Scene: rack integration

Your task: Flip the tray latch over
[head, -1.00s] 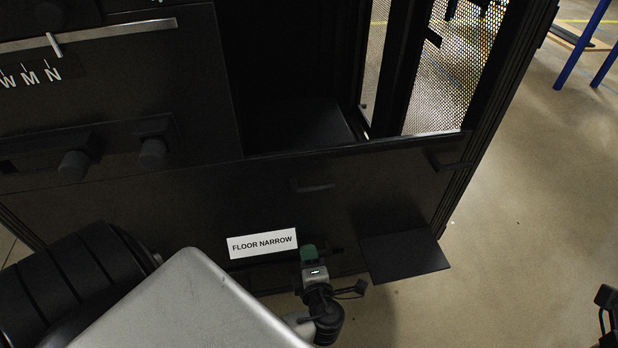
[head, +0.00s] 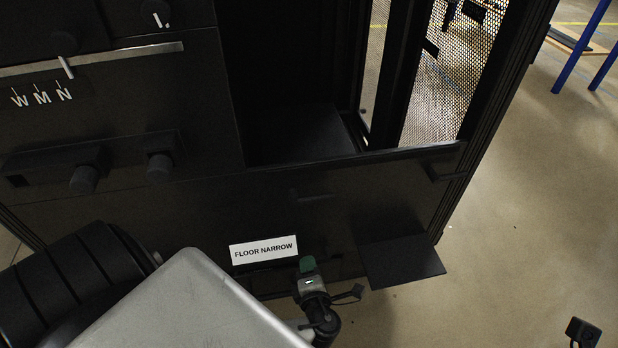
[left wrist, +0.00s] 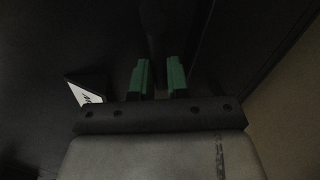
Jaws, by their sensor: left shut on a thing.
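My left gripper (head: 307,265), with green fingertips, is at the lower front of the black rack, just right of the "FLOOR NARROW" label (head: 263,250). In the left wrist view the green fingers (left wrist: 158,78) stand either side of a dark upright bar (left wrist: 153,35) and are shut on it. The bar looks like the tray latch, but it is dark against a dark panel and its turn is hard to read. A small black part at the lower right corner (head: 583,332) seems to belong to my right gripper; its fingers cannot be made out.
A flat black plate (head: 400,262) juts from the rack's lower front, right of my left gripper. The rack's front panel has knobs (head: 160,166) and a silver rail (head: 110,58) at left. An open bay and mesh side (head: 445,90) are above.

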